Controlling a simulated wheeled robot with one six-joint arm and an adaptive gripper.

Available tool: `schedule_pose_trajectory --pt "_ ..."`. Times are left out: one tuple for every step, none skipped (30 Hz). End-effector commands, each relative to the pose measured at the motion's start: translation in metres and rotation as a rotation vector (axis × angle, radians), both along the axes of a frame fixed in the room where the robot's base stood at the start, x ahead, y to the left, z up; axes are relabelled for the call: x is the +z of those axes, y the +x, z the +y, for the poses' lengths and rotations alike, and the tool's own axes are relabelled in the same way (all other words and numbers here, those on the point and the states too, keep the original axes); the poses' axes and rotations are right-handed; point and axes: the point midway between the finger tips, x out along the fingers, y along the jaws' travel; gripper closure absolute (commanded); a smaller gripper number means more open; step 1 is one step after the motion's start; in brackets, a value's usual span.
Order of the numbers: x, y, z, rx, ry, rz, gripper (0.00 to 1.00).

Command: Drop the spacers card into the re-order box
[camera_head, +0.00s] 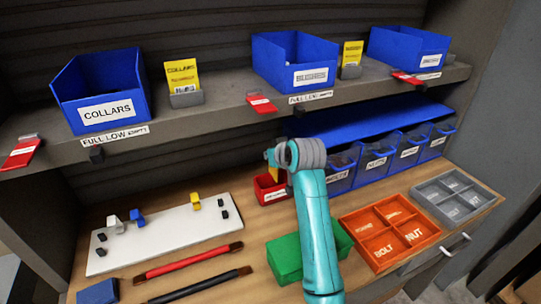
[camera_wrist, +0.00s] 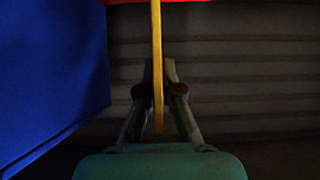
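A thin yellow card (camera_wrist: 157,50) stands edge-on between the fingers of my gripper (camera_wrist: 158,75) in the wrist view. The fingers lean in to it from both sides and appear shut on it. A small part of the card (camera_head: 274,173) also shows in the head view, beside my wrist; its print cannot be read there. A small red box (camera_head: 270,194) with a white label stands on the bench right below my gripper (camera_head: 271,160); the label is too small to read. The fingertips are largely hidden behind my wrist in the head view.
Blue bins stand close on the right in a row (camera_head: 377,170). The upper shelf holds a collars bin (camera_head: 103,112) and other blue bins, with yellow cards between.

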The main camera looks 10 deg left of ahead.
Motion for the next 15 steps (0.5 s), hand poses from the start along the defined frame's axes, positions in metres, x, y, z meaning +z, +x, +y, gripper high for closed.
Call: schedule_pose_trajectory --pt "0.0 0.0 0.0 0.0 0.0 0.0 1.0" --pt "0.0 0.0 0.0 0.0 0.0 0.0 1.0" --pt "-0.001 0.0 0.0 0.0 0.0 0.0 1.0" --pt "-0.001 0.0 0.0 0.0 -0.001 0.001 1.0" --pt "-0.002 0.0 0.0 0.0 -0.001 0.001 1.0" --pt "-0.003 0.0 0.0 0.0 0.0 0.0 1.0" --pt "-0.004 0.0 0.0 0.0 0.0 0.0 1.0" --pt "-0.004 0.0 0.0 0.0 0.0 0.0 1.0" --pt "-0.005 0.0 0.0 0.0 0.0 0.0 1.0" --pt "-0.006 0.0 0.0 0.0 0.0 0.0 1.0" --pt "-0.007 0.0 0.0 0.0 0.0 0.0 1.0" --pt "-0.008 0.0 0.0 0.0 0.0 0.0 1.0" --pt "-0.009 0.0 0.0 0.0 0.0 0.0 1.0" --pt "-0.009 0.0 0.0 0.0 0.0 0.0 1.0" --pt "-0.011 0.0 0.0 0.0 -0.001 0.001 1.0"
